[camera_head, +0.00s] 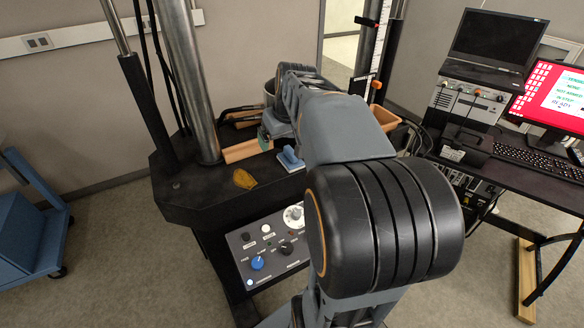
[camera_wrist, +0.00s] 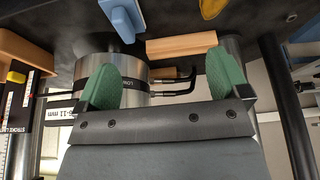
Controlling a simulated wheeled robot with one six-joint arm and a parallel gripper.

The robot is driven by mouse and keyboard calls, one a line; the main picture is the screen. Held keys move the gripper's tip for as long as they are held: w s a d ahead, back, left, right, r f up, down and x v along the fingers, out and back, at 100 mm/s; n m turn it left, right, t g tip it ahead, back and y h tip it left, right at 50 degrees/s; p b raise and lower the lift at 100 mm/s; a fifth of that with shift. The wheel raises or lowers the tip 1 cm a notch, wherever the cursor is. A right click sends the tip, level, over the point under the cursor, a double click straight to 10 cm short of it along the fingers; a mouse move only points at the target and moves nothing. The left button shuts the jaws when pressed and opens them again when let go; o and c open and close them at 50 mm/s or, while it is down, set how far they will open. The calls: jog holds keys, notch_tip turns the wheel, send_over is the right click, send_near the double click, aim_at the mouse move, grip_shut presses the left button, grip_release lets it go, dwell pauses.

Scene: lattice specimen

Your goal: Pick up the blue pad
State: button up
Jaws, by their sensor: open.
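The blue pad (camera_head: 290,159) lies on the black machine table, right of a wooden block, in the head view. It also shows at the top edge of the wrist view (camera_wrist: 121,18), partly cut off. My gripper (camera_wrist: 162,70) has two green fingers set wide apart, with no object held between them. The pad lies beyond the fingertips, apart from them.
The wooden block (camera_head: 247,150) and a yellow piece (camera_head: 244,180) lie on the black table (camera_head: 190,188). A metal cylinder (camera_wrist: 145,72) stands behind my fingers in the wrist view. A steel column (camera_head: 190,80) rises at the left. A control panel (camera_head: 268,247) fronts the table. A desk with screens stands right.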

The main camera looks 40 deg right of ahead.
jog(key=b, duration=0.1)
send_near(291, 150)
jog(key=x, duration=0.6)
jog(key=shift+s+a+f, duration=0.1)
jog(key=shift+f, duration=0.05)
jog(key=shift+x, duration=2.95)
jog(key=c, duration=1.1)
